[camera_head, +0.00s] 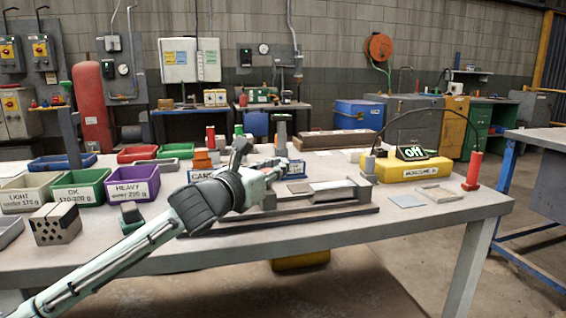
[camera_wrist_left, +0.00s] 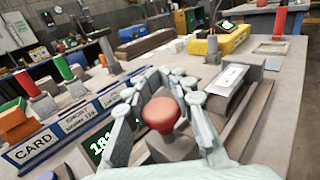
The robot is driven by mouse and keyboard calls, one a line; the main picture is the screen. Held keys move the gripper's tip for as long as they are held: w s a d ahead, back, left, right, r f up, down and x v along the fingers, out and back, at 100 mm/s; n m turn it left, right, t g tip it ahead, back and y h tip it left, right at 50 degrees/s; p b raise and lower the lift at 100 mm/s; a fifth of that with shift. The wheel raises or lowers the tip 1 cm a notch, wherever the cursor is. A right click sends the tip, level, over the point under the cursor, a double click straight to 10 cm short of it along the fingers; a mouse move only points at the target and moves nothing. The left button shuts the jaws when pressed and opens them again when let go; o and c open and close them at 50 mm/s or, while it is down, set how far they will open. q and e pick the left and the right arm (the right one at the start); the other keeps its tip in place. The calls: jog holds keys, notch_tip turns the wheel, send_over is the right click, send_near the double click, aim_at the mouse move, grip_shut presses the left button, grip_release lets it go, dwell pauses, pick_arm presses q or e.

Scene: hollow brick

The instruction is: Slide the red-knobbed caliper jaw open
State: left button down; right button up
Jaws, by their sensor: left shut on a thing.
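My left gripper (camera_head: 268,172) reaches over the middle of the workbench (camera_head: 400,235). In the left wrist view its fingers (camera_wrist_left: 163,92) are closed around the red knob (camera_wrist_left: 161,116) on a grey block, the caliper's sliding jaw (camera_wrist_left: 172,148). In the head view my gripper and wrist hide the knob. The caliper's dark base rail (camera_head: 320,216) runs left to right along the front of the bench. A green-digit display, partly covered, shows beside the left finger (camera_wrist_left: 103,146). My right gripper is not in view.
A hollow brick (camera_head: 57,230) with holes stands at the front left, near labelled bins (camera_head: 133,190). A yellow meter (camera_head: 412,171) reading "off" and a red post (camera_head: 473,171) stand right.

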pick_arm(q)
jog(key=c, duration=1.3)
grip_release()
jog(key=v, duration=1.2)
